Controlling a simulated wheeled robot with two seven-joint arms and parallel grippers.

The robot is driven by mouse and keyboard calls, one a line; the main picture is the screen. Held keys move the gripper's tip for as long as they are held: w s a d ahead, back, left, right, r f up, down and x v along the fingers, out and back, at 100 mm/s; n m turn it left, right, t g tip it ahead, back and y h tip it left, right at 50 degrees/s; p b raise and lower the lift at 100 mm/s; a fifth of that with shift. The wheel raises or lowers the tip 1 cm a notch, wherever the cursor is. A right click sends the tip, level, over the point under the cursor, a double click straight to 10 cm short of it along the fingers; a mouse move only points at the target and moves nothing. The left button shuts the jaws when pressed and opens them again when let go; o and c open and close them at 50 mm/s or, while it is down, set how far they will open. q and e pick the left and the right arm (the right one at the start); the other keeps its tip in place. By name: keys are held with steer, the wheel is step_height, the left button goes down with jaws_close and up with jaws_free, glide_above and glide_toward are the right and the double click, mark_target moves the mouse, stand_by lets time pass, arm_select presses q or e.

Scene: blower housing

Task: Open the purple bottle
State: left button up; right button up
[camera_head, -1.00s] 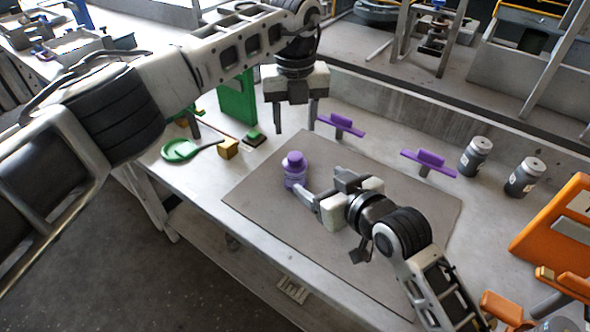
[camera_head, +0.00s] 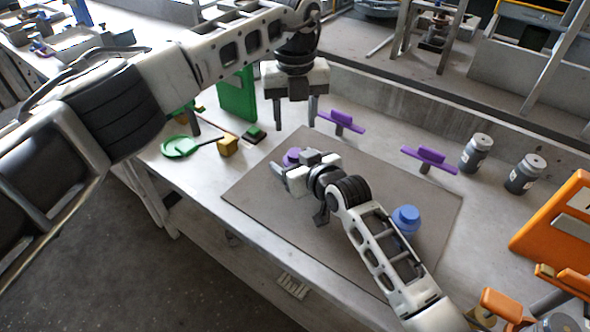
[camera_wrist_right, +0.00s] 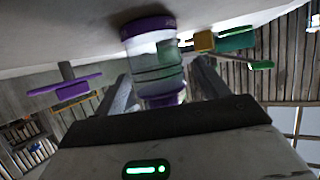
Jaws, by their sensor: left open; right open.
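The purple bottle (camera_head: 292,155) stands on the grey mat in the head view, mostly hidden behind my right gripper. In the right wrist view the bottle (camera_wrist_right: 158,62) appears upside down, between the two spread fingers. Its purple parts show at both ends, with a shiny, reflective middle. My right gripper (camera_head: 282,170) is open around or just in front of the bottle; I cannot tell whether a finger touches it. My left gripper (camera_head: 296,118) is open and empty, pointing down above the table behind the bottle.
Purple-handled pieces (camera_head: 341,122), grey jars (camera_head: 475,153) and an orange stand (camera_head: 560,225) are to the right.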

mark_target(295, 153)
jaws_close()
arm_select(q)
steer(key=m, duration=0.6)
steer(key=shift+m, duration=0.4)
steer(key=m, duration=0.7)
steer(key=shift+r, duration=0.1)
steer(key=m, duration=0.4)
steer(key=shift+m, duration=0.4)
steer(key=m, duration=0.5)
steer(key=shift+r, duration=0.1)
steer(key=m, duration=0.7)
steer(key=shift+m, duration=0.3)
steer(key=shift+f, duration=0.5)
step_height(295, 153, down, 7)
steer(key=shift+r, duration=0.1)
